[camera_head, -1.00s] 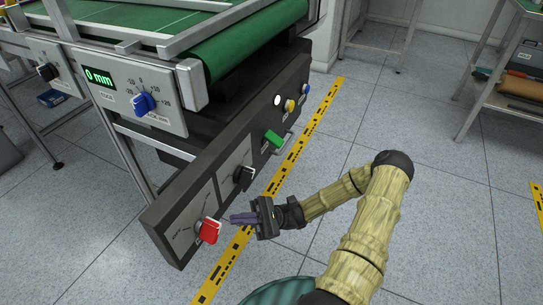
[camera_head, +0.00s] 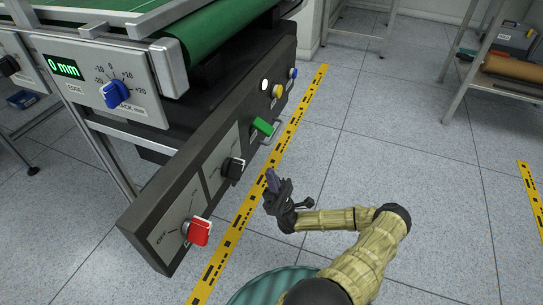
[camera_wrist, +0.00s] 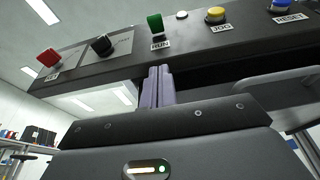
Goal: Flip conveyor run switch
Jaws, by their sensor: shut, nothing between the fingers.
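The green run switch (camera_head: 262,127) sits on the dark control panel (camera_head: 150,213), between the black knob and the round buttons. In the wrist view the green switch (camera_wrist: 155,24) stands above a RUN label (camera_wrist: 160,45). My gripper (camera_head: 271,178) is just right of the panel, near the black knob and short of the green switch, apart from both. Its purple fingers (camera_wrist: 158,84) are shut and empty, pointing toward the panel below the RUN label in the wrist view.
On the same panel are a red switch (camera_head: 199,231), a black knob (camera_head: 233,169), a yellow JOG button (camera_head: 278,91) and a blue RESET button (camera_head: 293,73). A metal handle (camera_wrist: 275,84) sticks out below the buttons. A blue dial (camera_head: 115,94) is on the upper box. Open floor lies right.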

